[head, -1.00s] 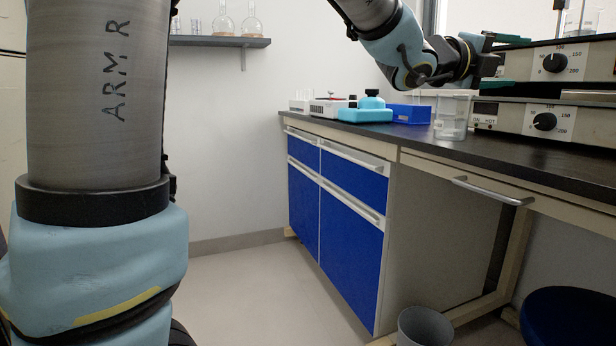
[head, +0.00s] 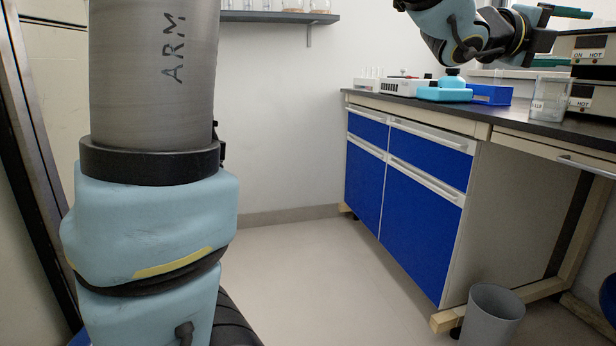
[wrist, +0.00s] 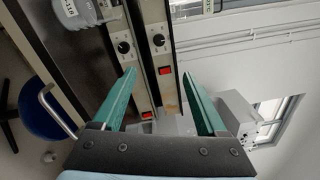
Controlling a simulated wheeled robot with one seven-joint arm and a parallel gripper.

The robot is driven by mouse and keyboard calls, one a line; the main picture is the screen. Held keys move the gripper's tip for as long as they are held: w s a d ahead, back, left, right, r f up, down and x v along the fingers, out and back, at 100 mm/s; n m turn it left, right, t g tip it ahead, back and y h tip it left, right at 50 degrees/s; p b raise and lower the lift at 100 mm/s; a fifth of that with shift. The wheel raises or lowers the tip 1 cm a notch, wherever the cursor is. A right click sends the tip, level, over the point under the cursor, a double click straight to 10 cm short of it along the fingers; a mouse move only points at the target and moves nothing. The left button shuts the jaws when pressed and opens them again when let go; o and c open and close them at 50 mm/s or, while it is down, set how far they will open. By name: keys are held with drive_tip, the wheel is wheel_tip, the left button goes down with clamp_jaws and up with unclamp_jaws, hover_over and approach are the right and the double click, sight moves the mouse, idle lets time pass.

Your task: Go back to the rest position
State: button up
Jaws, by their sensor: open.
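My gripper (head: 562,38) is at the upper right of the head view, held in the air above the dark bench top (head: 520,125). In the wrist view its two green fingers (wrist: 160,100) are spread wide apart with nothing between them. Beyond the fingers, the wrist view shows the fronts of the hotplates (wrist: 138,60) with black knobs and red switches. A clear beaker (head: 550,98) stands on the bench below my gripper; it also shows at the top left of the wrist view (wrist: 76,12).
A blue bottle on a blue base (head: 450,88), a blue tray (head: 490,95) and a white device (head: 405,85) stand on the bench. Blue cabinets (head: 425,210) are below. A grey bin (head: 490,315) stands on the floor. The floor (head: 320,280) left of the cabinets is clear.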

drive_tip(key=w+a+f+n+t+y, duration=0.5)
drive_tip(key=w+a+f+n, duration=0.4)
drive_tip(key=w+a+f, duration=0.15)
drive_tip(key=w+a+f+n+y, duration=0.2)
drive_tip(key=a+f+n+y, duration=0.2)
drive_tip(key=a+f+n, duration=0.4)
drive_tip(key=w+a+f+n+y, duration=0.35)
drive_tip(key=a+f, duration=0.25)
drive_tip(key=a, duration=0.3)
drive_tip(key=s+a+f+n+g+y, duration=0.35)
drive_tip(key=s+a+f+n, duration=0.4)
drive_tip(key=a, duration=0.25)
drive_tip(key=s+a+f+n+g+y, duration=0.2)
drive_tip(key=s+a+f+n+g, duration=0.2)
drive_tip(key=s+a+f+n, duration=0.45)
wheel_tip(320, 180, up, 39)
drive_tip(key=a+m+p, duration=0.1)
drive_tip(key=p, duration=3.6)
drive_tip(key=shift+s+a+p, duration=0.2)
drive_tip(key=shift+a+p, duration=0.05)
drive_tip(key=shift+p, duration=0.05)
drive_tip(key=shift+c, duration=0.2)
